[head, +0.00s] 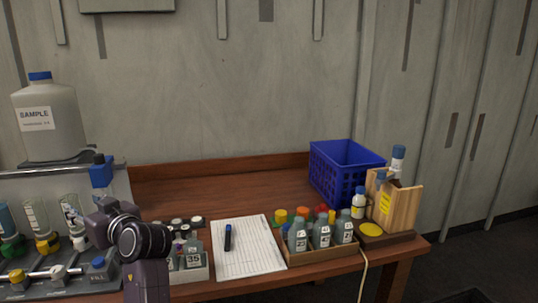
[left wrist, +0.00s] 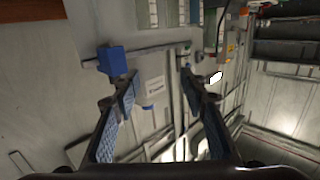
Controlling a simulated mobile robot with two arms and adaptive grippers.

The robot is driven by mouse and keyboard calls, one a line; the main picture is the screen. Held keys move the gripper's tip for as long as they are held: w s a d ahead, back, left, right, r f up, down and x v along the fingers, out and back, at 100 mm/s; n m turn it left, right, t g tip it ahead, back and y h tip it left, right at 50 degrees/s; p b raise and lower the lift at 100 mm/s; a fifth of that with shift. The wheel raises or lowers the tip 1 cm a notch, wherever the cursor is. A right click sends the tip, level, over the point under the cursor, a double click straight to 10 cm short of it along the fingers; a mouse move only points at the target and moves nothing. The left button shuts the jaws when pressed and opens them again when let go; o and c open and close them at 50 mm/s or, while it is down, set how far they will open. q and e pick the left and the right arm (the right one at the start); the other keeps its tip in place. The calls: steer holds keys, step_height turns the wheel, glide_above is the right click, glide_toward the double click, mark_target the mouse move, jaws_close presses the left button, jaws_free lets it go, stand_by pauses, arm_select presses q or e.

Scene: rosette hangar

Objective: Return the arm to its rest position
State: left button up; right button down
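My left arm (head: 145,265) rises at the lower left of the head view, in front of the bench's left end. Its fingers cannot be made out there. In the left wrist view my left gripper (left wrist: 160,88) is open, with its two blue-padded fingers apart and nothing between them. Beyond the fingers, the sample jug (left wrist: 153,88) shows upside down. In the head view the sample jug (head: 48,120) stands upright on a raised shelf at the far left. My right arm and gripper are not in view.
On the wooden bench (head: 175,190) lie a notepad (head: 255,262) with a pen (head: 228,238). A tray of bottles (head: 325,254), a blue crate (head: 345,175) and a wooden holder (head: 402,207) are on the right. The back middle is clear.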

arm_select(q)
steer(key=s+d+f+m+h, duration=0.25)
steer(key=s+f, duration=0.25)
steer(key=f, duration=0.4)
steer(key=s+d+f+m+g+h, duration=0.1)
steer(key=s+d+f+m+h, duration=0.2)
steer(key=f, duration=0.6)
steer(key=s+d+f+m+h, duration=0.1)
steer(key=s+d+f+h, duration=0.1)
steer(key=s+f, duration=0.55)
steer(key=s+d+f+m+g+h, duration=0.35)
steer(key=s+d+f, duration=0.35)
steer(key=s, duration=0.4)
steer(key=s+d+f+m+g+h, duration=0.2)
steer(key=s+d+f+m+h, duration=0.15)
steer(key=s+d+f, duration=0.55)
steer(key=s+f, duration=0.3)
steer(key=f, duration=2)
steer(key=s+a+f+g, duration=0.1)
steer(key=s+a+f, duration=0.1)
steer(key=s+f, duration=0.5)
steer(key=s+a+f+g, duration=0.1)
steer(key=s+a+f, duration=0.1)
steer(key=s+f, duration=0.6)
steer(key=shift+s+f+p, duration=0.3)
steer(key=shift+s+p, duration=0.05)
steer(key=shift+s, duration=0.85)
